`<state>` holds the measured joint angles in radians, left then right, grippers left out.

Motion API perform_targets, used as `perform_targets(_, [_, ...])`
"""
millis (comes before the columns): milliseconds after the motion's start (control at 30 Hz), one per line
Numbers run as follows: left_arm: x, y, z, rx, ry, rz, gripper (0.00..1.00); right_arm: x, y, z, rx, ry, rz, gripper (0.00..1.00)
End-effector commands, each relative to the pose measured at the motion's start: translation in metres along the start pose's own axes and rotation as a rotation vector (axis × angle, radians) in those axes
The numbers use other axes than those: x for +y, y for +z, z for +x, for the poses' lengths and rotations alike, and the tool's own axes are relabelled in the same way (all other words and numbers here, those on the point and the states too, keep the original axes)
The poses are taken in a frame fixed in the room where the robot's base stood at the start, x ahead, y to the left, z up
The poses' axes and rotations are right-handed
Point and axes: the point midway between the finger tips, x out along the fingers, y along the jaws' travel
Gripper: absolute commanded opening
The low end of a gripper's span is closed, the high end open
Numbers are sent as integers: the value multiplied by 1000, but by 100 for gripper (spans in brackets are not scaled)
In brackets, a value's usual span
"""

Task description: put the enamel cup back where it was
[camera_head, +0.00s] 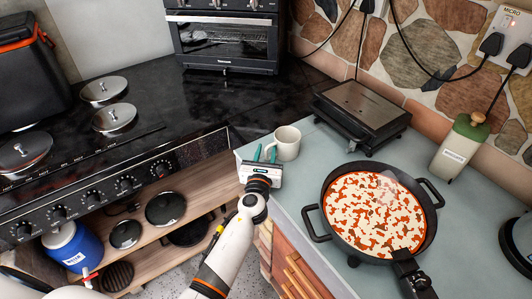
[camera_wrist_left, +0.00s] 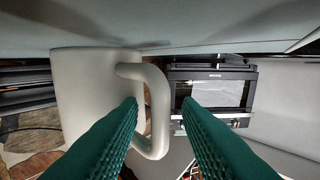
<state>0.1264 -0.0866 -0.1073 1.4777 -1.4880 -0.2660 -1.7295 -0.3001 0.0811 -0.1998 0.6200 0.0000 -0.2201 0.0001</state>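The enamel cup (camera_head: 288,142) is off-white and stands upright on the grey-blue counter, near its back left corner. My left gripper (camera_head: 265,153) is at the cup's left front side, its two teal fingers pointing toward it. In the left wrist view the cup (camera_wrist_left: 85,95) fills the left side, with its handle (camera_wrist_left: 158,105) facing the fingers. My left gripper (camera_wrist_left: 160,105) is open there, and the handle's outer bar shows between the fingertips in the picture. Whether a finger touches the handle I cannot tell. My right gripper is not in view.
A grill press (camera_head: 361,112) stands right of the cup. A black pan (camera_head: 322,225) with speckled red and white food is at the front right. A green-and-white bottle (camera_head: 458,145) stands behind it. The stove (camera_head: 150,130) is left, with an oven (camera_head: 228,40) behind.

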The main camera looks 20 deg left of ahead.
Motion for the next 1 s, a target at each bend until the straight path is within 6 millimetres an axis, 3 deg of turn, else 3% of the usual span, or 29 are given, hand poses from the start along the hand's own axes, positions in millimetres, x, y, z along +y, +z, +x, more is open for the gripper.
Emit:
perform_targets(333, [0,-8,0,0,-1,-1,31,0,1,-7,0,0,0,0])
perform_targets(800, [0,-2,-94,-2,0,0,31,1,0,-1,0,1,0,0])
perform_targets(1000, [0,-3,-116,-1,0,0,31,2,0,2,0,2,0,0])
